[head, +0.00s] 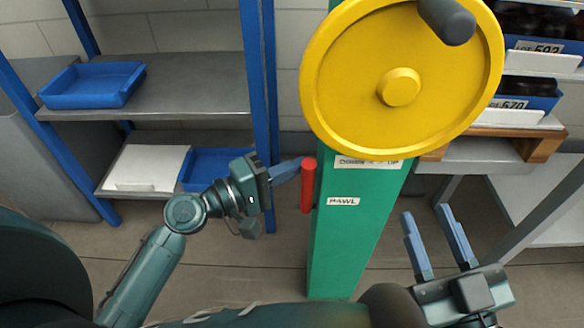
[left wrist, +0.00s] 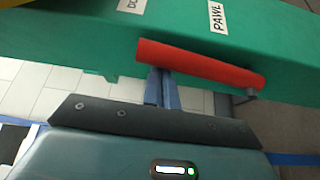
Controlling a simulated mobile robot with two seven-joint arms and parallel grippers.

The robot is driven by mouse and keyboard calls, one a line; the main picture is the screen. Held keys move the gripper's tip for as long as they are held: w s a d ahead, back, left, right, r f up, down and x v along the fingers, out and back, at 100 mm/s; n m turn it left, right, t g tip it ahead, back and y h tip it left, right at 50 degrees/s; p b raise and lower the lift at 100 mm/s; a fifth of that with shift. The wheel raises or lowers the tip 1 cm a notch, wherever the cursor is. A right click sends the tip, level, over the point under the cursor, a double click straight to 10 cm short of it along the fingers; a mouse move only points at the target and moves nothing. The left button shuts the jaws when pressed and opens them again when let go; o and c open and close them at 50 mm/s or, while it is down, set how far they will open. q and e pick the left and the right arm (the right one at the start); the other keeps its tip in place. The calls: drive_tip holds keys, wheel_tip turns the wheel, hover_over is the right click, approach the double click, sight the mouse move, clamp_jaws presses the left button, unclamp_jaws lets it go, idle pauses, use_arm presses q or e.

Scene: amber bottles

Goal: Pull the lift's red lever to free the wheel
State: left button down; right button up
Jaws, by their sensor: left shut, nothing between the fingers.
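The red lever (head: 308,185) stands upright on the left side of the green lift column (head: 345,240), beside a white PAWL label (head: 343,201). The yellow wheel (head: 350,80) with a dark handle knob (head: 447,20) is above it. My left gripper (head: 298,163) is shut and empty, its blue fingertips at the lever's upper part. In the left wrist view the shut fingers (left wrist: 162,90) reach the red lever (left wrist: 200,66) near one end; I cannot tell whether they touch it. My right gripper (head: 430,225) is open and empty, right of the column.
A blue-framed shelf at the left holds a blue tray (head: 92,85), a white box (head: 145,168) and another blue tray (head: 212,167). At the right, a shelf holds labelled blue crates (head: 530,98). The floor shows between shelf and column.

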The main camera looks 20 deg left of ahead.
sight(304, 180)
use_arm(q)
drive_tip(key=s, duration=0.2)
drive_tip(key=s+d, duration=0.1)
drive_tip(key=shift+f, duration=0.3)
drive_tip(key=shift+s+d+f+b, duration=0.15)
drive_tip(key=shift+s+b, duration=0.1)
drive_tip(key=shift+s, duration=0.15)
drive_tip(key=shift+s+f+b, duration=0.15)
drive_tip(key=shift+s+b, duration=0.05)
drive_tip(key=shift+s, duration=0.2)
use_arm(e)
drive_tip(key=shift+w+d+r+n+t+y, duration=0.1)
drive_tip(key=shift+w+r+n+t+y, duration=0.05)
drive_tip(key=shift+r+n+t+y, duration=0.15)
drive_tip(key=shift+w+d+r+n+t+y, duration=0.1)
drive_tip(key=shift+w+r+n, duration=0.1)
drive_tip(key=shift+r, duration=0.2)
use_arm(q)
drive_tip(key=shift+s+d+f, duration=0.1)
drive_tip(key=shift+s, duration=0.05)
use_arm(e)
drive_tip(key=shift+r, duration=0.2)
